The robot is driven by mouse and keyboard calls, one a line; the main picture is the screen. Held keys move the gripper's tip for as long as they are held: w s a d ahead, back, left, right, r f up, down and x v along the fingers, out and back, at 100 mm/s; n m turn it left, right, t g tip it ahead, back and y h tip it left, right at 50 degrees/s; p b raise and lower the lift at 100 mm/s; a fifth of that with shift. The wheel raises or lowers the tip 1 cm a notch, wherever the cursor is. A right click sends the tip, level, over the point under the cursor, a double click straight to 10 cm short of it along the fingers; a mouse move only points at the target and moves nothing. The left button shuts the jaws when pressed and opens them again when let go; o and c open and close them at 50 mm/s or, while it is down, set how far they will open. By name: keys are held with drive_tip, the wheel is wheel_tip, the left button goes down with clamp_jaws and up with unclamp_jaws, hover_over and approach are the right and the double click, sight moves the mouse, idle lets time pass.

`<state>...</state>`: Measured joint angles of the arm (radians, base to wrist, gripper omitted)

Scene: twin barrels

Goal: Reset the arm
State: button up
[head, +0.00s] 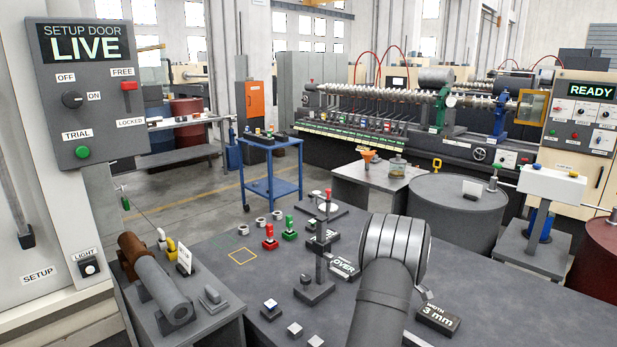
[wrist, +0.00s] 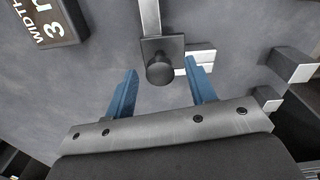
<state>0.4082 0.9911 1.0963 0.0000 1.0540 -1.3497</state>
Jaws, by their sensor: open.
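My gripper (wrist: 161,66) shows in the wrist view as two blue fingers spread well apart, with nothing held between them. A dark round knob on a square dark plate (wrist: 160,68) lies in line with the gap between the fingertips; a light bar runs up from the plate. I cannot tell how far below the fingers it is. In the head view my grey arm reaches over the front of the dark table, and the gripper's fingers are hidden there.
The dark table (head: 215,262) holds a stand with a red top (head: 324,245), red (head: 270,240) and green (head: 290,230) pieces, and a "WIDTH 3 mm" block (head: 438,318), also in the wrist view (wrist: 45,20). A control panel (head: 85,90) reading LIVE stands left. Bare tabletop lies right.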

idle(0.3)
wheel_tip(320, 180, up, 17)
wheel_tip(320, 180, down, 17)
drive_tip(key=shift+f, duration=0.1)
drive_tip(key=s+d, duration=0.7)
drive_tip(key=shift+r, duration=0.35)
wheel_tip(320, 180, up, 17)
drive_tip(key=a+f+n+h, duration=0.1)
drive_tip(key=a+f, duration=0.2)
drive_tip(key=f, duration=0.3)
drive_tip(key=s+a+f+n+h, duration=0.1)
drive_tip(key=a+f, duration=0.2)
drive_tip(key=f, duration=0.2)
drive_tip(key=a+f+g+h, duration=0.1)
drive_tip(key=a+f, duration=0.2)
drive_tip(key=f, duration=0.3)
drive_tip(key=shift+s+f+n, duration=0.35)
drive_tip(key=shift+n, duration=0.05)
drive_tip(key=shift+w, duration=0.1)
idle(0.3)
